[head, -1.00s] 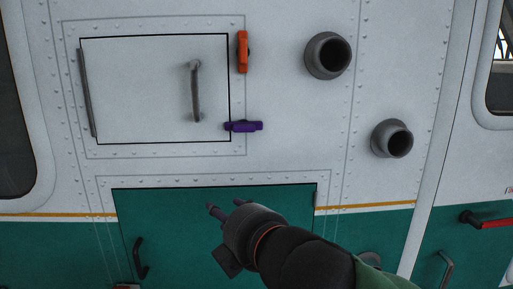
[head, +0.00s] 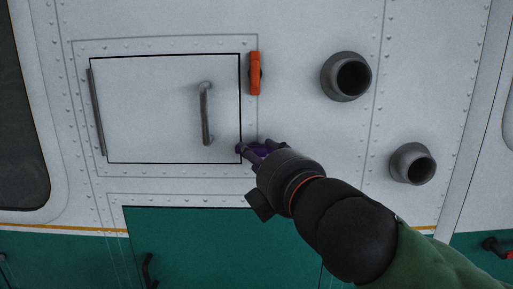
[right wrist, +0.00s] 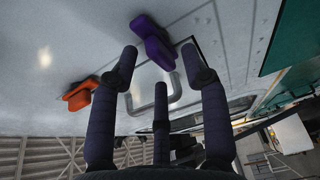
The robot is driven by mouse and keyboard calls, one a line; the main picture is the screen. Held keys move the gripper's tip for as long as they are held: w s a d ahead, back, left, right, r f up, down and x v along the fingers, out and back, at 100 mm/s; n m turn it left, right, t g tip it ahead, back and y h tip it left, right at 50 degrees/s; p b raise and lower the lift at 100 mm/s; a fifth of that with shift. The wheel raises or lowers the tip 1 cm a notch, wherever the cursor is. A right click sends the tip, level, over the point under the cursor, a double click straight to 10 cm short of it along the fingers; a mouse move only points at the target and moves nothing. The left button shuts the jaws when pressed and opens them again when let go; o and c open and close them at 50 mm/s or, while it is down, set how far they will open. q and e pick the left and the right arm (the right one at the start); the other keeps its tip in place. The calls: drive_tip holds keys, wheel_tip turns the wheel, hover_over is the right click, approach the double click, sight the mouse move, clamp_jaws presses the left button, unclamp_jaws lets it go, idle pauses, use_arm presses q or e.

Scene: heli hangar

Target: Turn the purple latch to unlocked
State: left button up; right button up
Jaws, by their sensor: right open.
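The purple latch (head: 262,152) lies level across the lower right edge of the white hatch door (head: 150,110), partly hidden by my right gripper in the head view. The orange latch (head: 255,73) stands upright beside the door's upper right edge. My right gripper (head: 257,147) is open with its fingertips close to the purple latch. In the right wrist view the purple latch (right wrist: 152,40) shows beyond and between the two upper fingertips (right wrist: 159,52), with nothing held. I cannot tell whether a finger touches it. My left gripper is not in view.
A grey bar handle (head: 206,113) is on the door, left of my gripper. Two round grey pipe stubs stick out on the right, one upper (head: 346,76) and one lower (head: 412,164). A green panel (head: 200,245) lies below.

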drive_tip(key=shift+x, duration=0.9)
clamp_jaws()
